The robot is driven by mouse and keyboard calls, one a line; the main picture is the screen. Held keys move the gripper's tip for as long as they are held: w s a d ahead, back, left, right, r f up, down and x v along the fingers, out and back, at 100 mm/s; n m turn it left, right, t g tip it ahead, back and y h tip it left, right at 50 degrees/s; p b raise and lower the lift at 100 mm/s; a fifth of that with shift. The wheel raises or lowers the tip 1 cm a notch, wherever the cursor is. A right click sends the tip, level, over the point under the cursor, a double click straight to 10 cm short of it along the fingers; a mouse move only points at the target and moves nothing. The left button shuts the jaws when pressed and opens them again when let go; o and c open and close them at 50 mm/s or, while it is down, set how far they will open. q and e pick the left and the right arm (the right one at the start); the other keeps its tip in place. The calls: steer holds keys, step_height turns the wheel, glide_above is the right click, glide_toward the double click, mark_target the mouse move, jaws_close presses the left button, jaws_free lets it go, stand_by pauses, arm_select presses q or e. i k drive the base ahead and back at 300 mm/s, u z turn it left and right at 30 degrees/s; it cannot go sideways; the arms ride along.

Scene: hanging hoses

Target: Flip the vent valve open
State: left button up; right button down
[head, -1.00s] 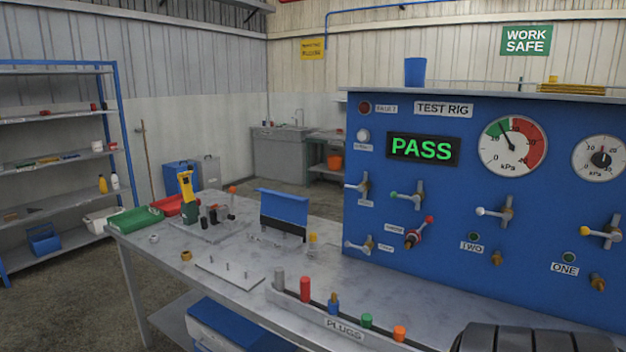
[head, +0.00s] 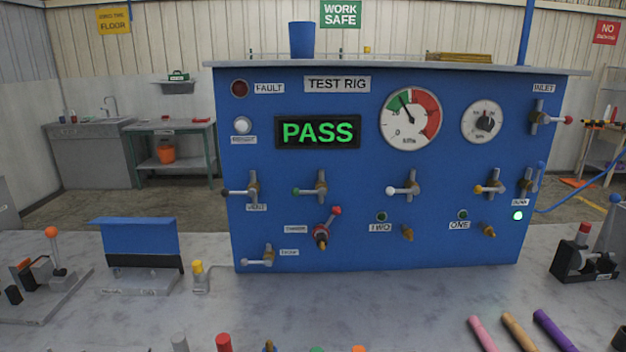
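The blue test rig panel (head: 365,160) stands on the bench in the head view and carries several lever valves. I cannot read for sure which label says vent. A dark-tipped lever valve (head: 252,190) at the left has a small label (head: 256,208) below it; its lever points left. A grey lever valve (head: 262,257) at the lower left also points left, with a small label (head: 289,252) beside it. Green-tipped (head: 318,189), white-tipped (head: 408,188) and yellow-tipped (head: 491,187) levers point left. The red-tipped inlet lever (head: 548,119) points right. Neither gripper is in view.
The display (head: 318,132) reads PASS. A red-handled valve (head: 322,235) sits low on the panel. A blue stand (head: 135,245) and yellow-capped fitting (head: 198,275) stand left of the rig. Coloured rods (head: 520,332) lie front right. Bench before the panel is mostly clear.

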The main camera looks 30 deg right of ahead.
mark_target(252, 193)
steer(key=z, duration=0.25)
steer(key=i, duration=0.25)
steer(key=z, duration=0.2)
steer(key=k, duration=1.3)
steer(key=u, duration=0.65)
steer(key=i, duration=0.55)
steer(key=u, duration=0.6)
steer(key=i, duration=0.8)
steer(key=z, duration=0.7)
steer(key=i, duration=0.5)
steer(key=z, duration=0.55)
